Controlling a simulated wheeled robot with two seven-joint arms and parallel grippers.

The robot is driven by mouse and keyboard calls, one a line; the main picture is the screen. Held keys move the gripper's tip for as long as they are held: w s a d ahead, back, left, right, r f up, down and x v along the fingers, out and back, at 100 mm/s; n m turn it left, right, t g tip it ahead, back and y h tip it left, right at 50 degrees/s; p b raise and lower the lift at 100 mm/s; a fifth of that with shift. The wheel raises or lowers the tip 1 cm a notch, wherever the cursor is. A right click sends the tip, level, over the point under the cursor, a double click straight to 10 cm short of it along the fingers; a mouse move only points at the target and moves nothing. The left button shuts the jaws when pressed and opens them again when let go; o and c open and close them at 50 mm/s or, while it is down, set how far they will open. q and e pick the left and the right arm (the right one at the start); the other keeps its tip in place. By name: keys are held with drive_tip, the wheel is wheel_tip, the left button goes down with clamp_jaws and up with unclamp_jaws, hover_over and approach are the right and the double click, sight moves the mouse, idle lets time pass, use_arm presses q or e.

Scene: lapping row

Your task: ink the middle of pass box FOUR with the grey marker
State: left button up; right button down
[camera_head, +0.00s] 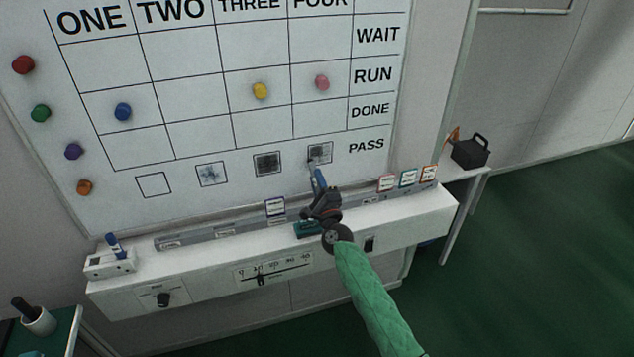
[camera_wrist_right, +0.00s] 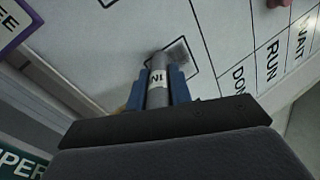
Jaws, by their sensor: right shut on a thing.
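Pass box FOUR (camera_head: 324,152) is a small square outline on the whiteboard below the FOUR column, with a grey ink patch inside. In the right wrist view the ink patch (camera_wrist_right: 179,50) sits just beyond the marker's far end. My right gripper (camera_head: 318,176) is shut on the grey marker (camera_wrist_right: 157,88), whose label is partly visible between the blue fingers. The marker points at the board and its end is at the box's left part; whether the tip touches the board cannot be told. My left gripper is not in view.
Coloured magnets dot the board. A ledge (camera_head: 205,257) with small cards and a teal eraser-like block (camera_head: 306,229) runs below. A black can (camera_head: 470,151) stands at right.

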drive_tip(key=shift+w+d+b, duration=1.1)
drive_tip(key=shift+d+b, duration=0.1)
drive_tip(key=shift+d, duration=2.2)
drive_tip(key=shift+s+a+r+p, duration=0.2)
drive_tip(key=shift+s+a+p, duration=0.15)
drive_tip(key=shift+a, duration=0.8)
drive_tip(key=shift+s+a+r+p, duration=0.15)
drive_tip(key=shift+s+a+p, duration=0.25)
drive_tip(key=shift+a, duration=0.8)
drive_tip(key=shift+s+a+r+p, duration=0.2)
drive_tip(key=shift+s+a+p, duration=0.15)
drive_tip(key=shift+a, duration=0.8)
drive_tip(key=shift+r+p, duration=0.4)
drive_tip(key=shift+r, duration=0.1)
drive_tip(key=w+d+b, duration=0.2)
drive_tip(key=d, duration=0.5)
drive_tip(key=shift+w, duration=0.15)
